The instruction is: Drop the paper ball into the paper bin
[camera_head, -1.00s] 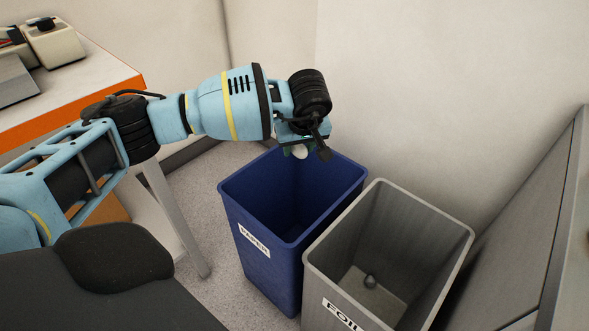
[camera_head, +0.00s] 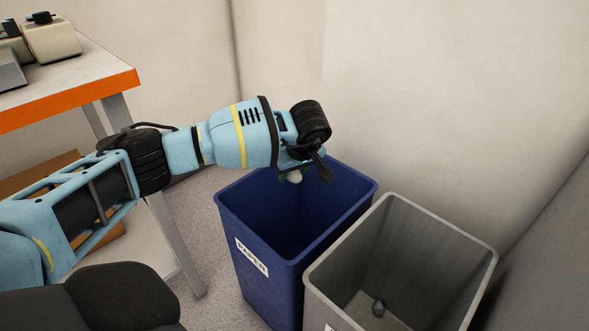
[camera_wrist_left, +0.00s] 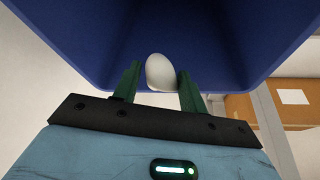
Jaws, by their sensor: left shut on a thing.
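The paper ball (camera_head: 294,177) is small and white. My left gripper (camera_head: 296,172) is shut on it, over the far part of the open top of the blue paper bin. In the left wrist view the ball (camera_wrist_left: 160,72) sits between the green fingertips (camera_wrist_left: 158,85), with the bin's blue wall (camera_wrist_left: 215,35) around it. The paper bin (camera_head: 262,225) carries a white "PAPER" label on its front. The part of the bin's floor that shows is dark and shaded. My right gripper is not in view.
An orange-edged table (camera_head: 90,92) is at the left, with a cardboard box (camera_head: 40,172) below. Walls close off the back and right.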

